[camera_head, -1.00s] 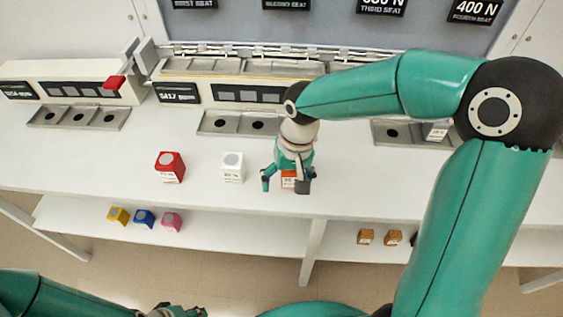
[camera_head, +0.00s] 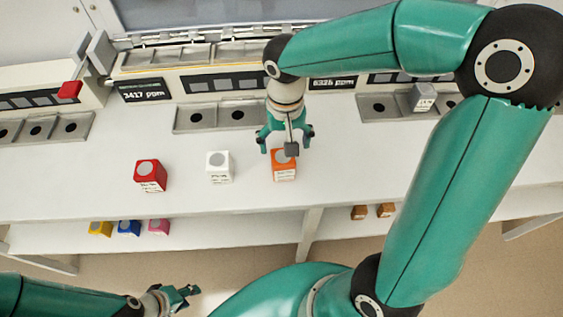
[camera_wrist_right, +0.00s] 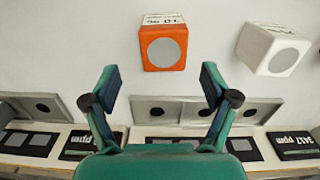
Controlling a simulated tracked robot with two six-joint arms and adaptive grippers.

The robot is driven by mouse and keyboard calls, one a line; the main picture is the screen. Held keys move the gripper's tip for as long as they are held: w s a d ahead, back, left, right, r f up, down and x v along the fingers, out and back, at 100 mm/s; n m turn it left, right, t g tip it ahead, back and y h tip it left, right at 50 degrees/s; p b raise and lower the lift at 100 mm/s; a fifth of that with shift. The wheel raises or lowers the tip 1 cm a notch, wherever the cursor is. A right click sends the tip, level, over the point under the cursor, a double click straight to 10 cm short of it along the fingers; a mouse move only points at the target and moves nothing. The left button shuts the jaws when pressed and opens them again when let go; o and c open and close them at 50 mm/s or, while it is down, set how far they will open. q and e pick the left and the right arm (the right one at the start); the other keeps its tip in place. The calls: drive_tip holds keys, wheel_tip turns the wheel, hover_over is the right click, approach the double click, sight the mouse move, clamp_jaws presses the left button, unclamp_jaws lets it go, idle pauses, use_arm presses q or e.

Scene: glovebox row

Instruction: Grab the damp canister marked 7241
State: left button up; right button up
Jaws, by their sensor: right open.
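An orange canister (camera_head: 284,166) with a grey round top stands on the white counter; it also shows in the right wrist view (camera_wrist_right: 163,43). A white canister (camera_head: 219,167) stands left of it, also in the right wrist view (camera_wrist_right: 272,50), and a red canister (camera_head: 150,176) further left. Their labels are too small or cut off to read as 7241. My right gripper (camera_head: 286,145) is open and empty, over the back edge of the orange canister in the head view; its fingers (camera_wrist_right: 158,88) are apart from it. My left gripper (camera_head: 183,294) is low at the left; its jaws are unclear.
A grey canister (camera_head: 423,97) sits in a tray (camera_head: 385,106) at the back right. Machines with displays, one reading 3417 ppm (camera_head: 146,90), line the back. A lower shelf (camera_head: 200,238) holds small yellow, blue, pink and brown blocks. The counter around the canisters is clear.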

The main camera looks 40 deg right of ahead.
sight(283, 161)
drive_tip(key=f, duration=0.4)
drive_tip(key=f+p, duration=0.1)
drive_tip(key=f, duration=0.2)
drive_tip(key=shift+a+f, duration=0.1)
drive_tip(key=shift+a, duration=0.2)
drive_tip(key=c, duration=1.3)
